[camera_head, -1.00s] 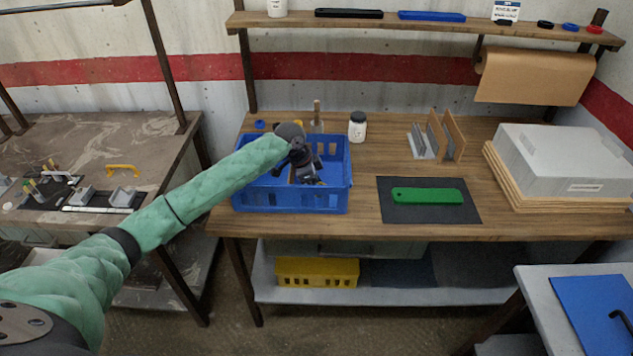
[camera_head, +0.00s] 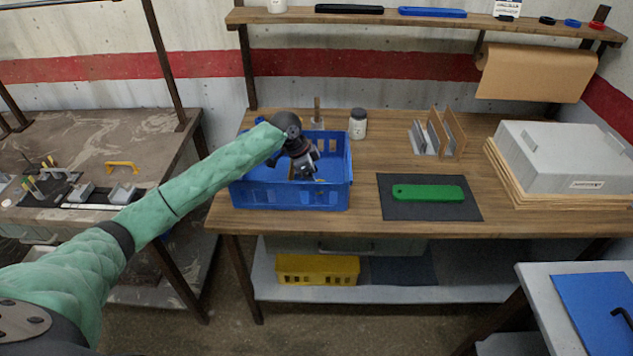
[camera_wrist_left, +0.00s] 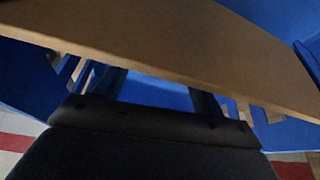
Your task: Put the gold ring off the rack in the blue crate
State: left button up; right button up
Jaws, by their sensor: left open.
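The blue crate (camera_head: 318,197) stands on the left part of the wooden workbench. My left gripper (camera_head: 305,174) is open and points down into the crate's opening. In the left wrist view its fingers (camera_wrist_left: 160,90) are spread, with a brown board (camera_wrist_left: 170,40) crossing close in front and hiding the tips. Blue crate walls (camera_wrist_left: 25,85) show around it. I cannot make out the gold ring for certain; a tiny yellowish spot shows beside the gripper inside the crate. On the upper shelf are a black ring (camera_head: 547,20), a blue ring (camera_head: 572,23) and a red ring (camera_head: 597,25).
A white jar (camera_head: 358,124) and an upright wooden peg (camera_head: 317,110) stand close behind the crate. A green bar (camera_head: 428,193) lies on a dark mat (camera_head: 400,211) to the right. Upright dividers (camera_head: 437,134) and a grey box (camera_head: 565,155) stand farther right. Bare bench lies between.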

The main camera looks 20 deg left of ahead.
pick_arm(q)
jog(key=b+v, duration=0.2)
jog(key=v, duration=0.7)
jog(key=shift+a+r, duration=0.15)
jog(key=shift+r, duration=0.15)
pick_arm(e)
notch_tip(320, 180, up, 7)
jog(key=w+a, duration=0.1)
jog(key=shift+w+a+f, duration=0.15)
jog(key=shift+a+f, duration=0.05)
jog(key=shift+f, duration=0.1)
